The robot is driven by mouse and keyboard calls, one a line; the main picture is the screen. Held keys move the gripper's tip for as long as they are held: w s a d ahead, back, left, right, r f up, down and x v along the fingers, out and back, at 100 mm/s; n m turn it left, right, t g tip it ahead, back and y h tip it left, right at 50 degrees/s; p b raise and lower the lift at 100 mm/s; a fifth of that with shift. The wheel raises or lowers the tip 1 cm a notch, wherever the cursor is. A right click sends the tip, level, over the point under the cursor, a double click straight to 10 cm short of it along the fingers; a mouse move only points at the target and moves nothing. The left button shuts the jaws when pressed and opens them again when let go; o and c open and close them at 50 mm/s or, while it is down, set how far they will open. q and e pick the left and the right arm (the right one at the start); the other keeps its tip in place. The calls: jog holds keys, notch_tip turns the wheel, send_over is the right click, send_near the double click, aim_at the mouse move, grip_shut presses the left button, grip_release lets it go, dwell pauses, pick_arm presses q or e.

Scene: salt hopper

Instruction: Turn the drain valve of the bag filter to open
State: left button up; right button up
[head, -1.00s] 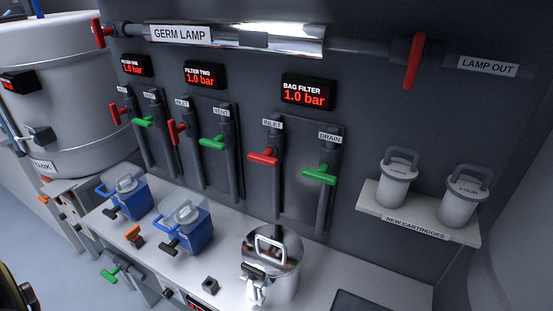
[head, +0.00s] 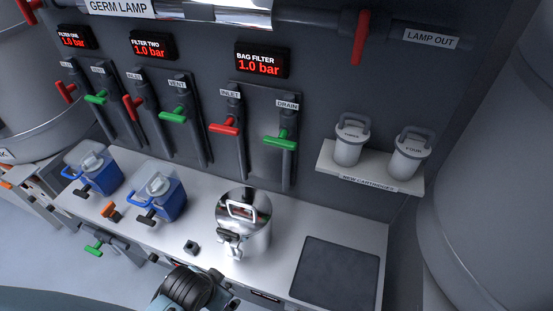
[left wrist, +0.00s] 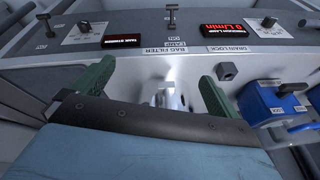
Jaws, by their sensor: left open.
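The bag filter's drain valve has a green handle (head: 281,142) under the DRAIN label in the head view. The handle lies crosswise to its upright pipe. The red inlet handle (head: 224,128) beside it also lies crosswise. The bag filter display (head: 262,61) reads 1.0 bar. The shiny bag filter vessel (head: 246,222) stands on the counter below. My left gripper (left wrist: 155,72) is open and empty, its green fingers apart, over the counter's front edge and well away from the drain handle. Part of my arm shows at the bottom of the head view. My right gripper is not in view.
Two blue filter housings (head: 157,193) stand left of the vessel. A shelf with new cartridges (head: 370,180) juts out right of the drain valve. A dark mat (head: 338,272) lies on the counter's right. Other red and green handles line the panel's left.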

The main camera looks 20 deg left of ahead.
pick_arm(q)
notch_tip(320, 180, up, 8)
jog(key=w+a+m+t+y+p, duration=0.1)
jog(key=w+m+t, duration=0.1)
jog(key=w, duration=0.1)
jog(key=m+t+h+p, duration=0.2)
jog(key=m+t, duration=1)
jog(key=m, duration=1.9)
send_near(278, 145)
jog(key=w, duration=0.9)
jog(key=shift+w+d+f+p, duration=0.15)
jog(key=shift+w+f+p, duration=0.05)
jog(key=shift+w+p, duration=0.1)
jog(key=shift+w, duration=0.8)
jog(key=c, duration=1)
